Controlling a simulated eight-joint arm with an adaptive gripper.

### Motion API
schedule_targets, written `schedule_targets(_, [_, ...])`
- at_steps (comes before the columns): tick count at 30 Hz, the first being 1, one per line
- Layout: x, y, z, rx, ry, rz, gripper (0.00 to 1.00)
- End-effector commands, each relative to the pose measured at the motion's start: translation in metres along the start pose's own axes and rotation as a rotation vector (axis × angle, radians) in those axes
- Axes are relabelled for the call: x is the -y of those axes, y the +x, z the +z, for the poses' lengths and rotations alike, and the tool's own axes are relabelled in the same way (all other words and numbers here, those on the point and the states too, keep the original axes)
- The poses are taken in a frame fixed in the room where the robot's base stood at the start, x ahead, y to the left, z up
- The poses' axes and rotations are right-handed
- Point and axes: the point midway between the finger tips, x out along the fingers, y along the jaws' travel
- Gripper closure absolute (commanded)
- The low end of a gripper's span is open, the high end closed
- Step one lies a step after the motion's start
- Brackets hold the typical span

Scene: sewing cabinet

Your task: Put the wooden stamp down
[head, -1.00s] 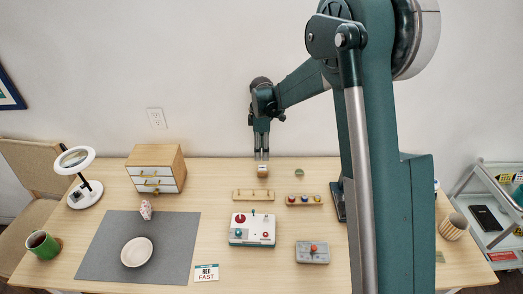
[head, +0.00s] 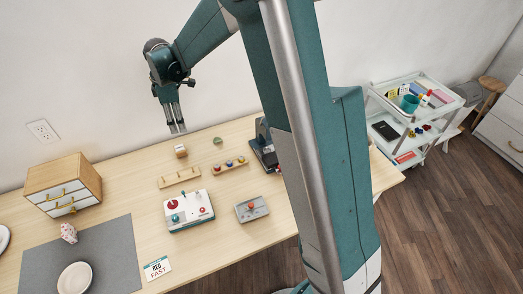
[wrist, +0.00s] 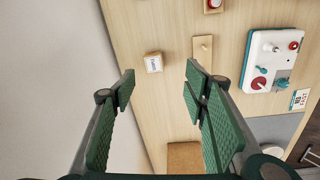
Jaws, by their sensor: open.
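The wooden stamp (head: 181,151) stands on the table near its back edge. It also shows in the wrist view (wrist: 154,62), as a small wooden block with a white, lettered side. My gripper (head: 177,128) is above the stamp and apart from it. In the wrist view its two green-padded fingers (wrist: 158,84) are spread wide with nothing between them, and the stamp lies beyond the fingertips.
A pegged wooden rail (head: 180,177), a rail with coloured knobs (head: 230,165) and a red-and-white control box (head: 188,211) lie in front of the stamp. A small green disc (head: 218,141) is to its right. A drawer box (head: 63,186) stands left.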

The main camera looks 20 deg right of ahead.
Motion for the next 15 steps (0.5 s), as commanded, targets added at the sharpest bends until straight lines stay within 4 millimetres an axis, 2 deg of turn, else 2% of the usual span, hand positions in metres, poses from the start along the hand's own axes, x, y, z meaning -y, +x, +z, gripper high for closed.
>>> schedule_targets(6, [0.021,-0.04,0.025,-0.017,0.112,0.04,0.55])
schedule_targets(15, [0.054,-0.087,0.058,-0.047,0.268,0.094,0.55])
